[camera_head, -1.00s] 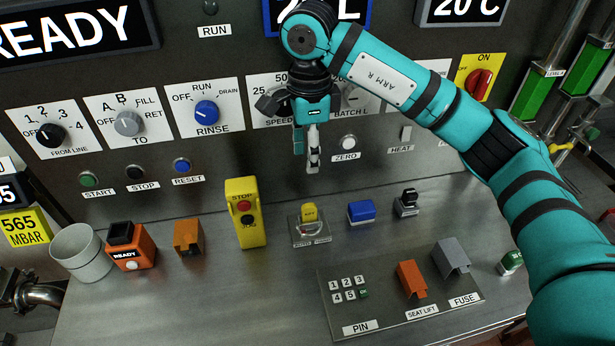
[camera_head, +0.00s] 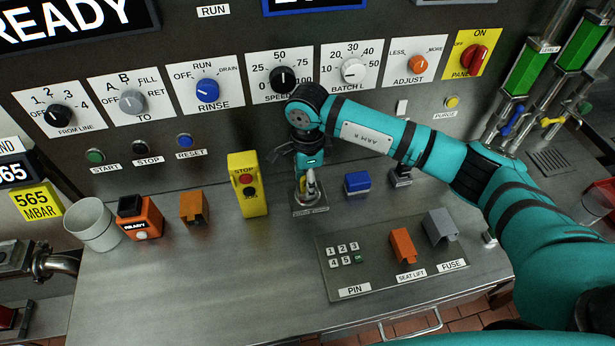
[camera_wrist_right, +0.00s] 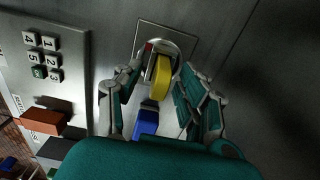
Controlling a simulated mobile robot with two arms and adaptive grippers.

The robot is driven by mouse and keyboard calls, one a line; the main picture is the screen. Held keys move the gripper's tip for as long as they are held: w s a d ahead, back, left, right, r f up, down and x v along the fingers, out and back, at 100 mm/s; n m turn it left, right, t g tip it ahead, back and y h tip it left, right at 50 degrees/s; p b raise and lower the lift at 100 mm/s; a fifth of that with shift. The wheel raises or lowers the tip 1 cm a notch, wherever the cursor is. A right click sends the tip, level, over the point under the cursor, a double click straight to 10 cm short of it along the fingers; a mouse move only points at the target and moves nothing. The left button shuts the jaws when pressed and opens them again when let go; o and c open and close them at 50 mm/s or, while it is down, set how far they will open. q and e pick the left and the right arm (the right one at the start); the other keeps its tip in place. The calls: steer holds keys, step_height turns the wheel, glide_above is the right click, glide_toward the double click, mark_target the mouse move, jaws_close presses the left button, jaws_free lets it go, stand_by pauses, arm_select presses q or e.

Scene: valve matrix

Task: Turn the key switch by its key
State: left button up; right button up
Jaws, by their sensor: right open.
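The key switch shows in the right wrist view as a square metal plate (camera_wrist_right: 178,33) with a round lock and a yellow key (camera_wrist_right: 161,76) standing out of it. My right gripper (camera_wrist_right: 158,88) is open, with one finger on each side of the yellow key. A gap shows between the key and the finger on the right; whether the left finger touches it I cannot tell. In the head view my right gripper (camera_head: 309,190) points down over the switch's label plate (camera_head: 311,211) and hides most of the key. My left gripper is not in view.
A blue switch (camera_head: 357,182) stands close to the right of the key switch. A yellow stop/jog box (camera_head: 247,185) stands to the left. The PIN panel (camera_head: 385,285) lies in front. The upright panel with dials (camera_head: 283,78) is behind. The counter's front left is bare.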

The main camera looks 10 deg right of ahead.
steer(key=shift+f, duration=0.2)
jaws_close()
stand_by(0.3)
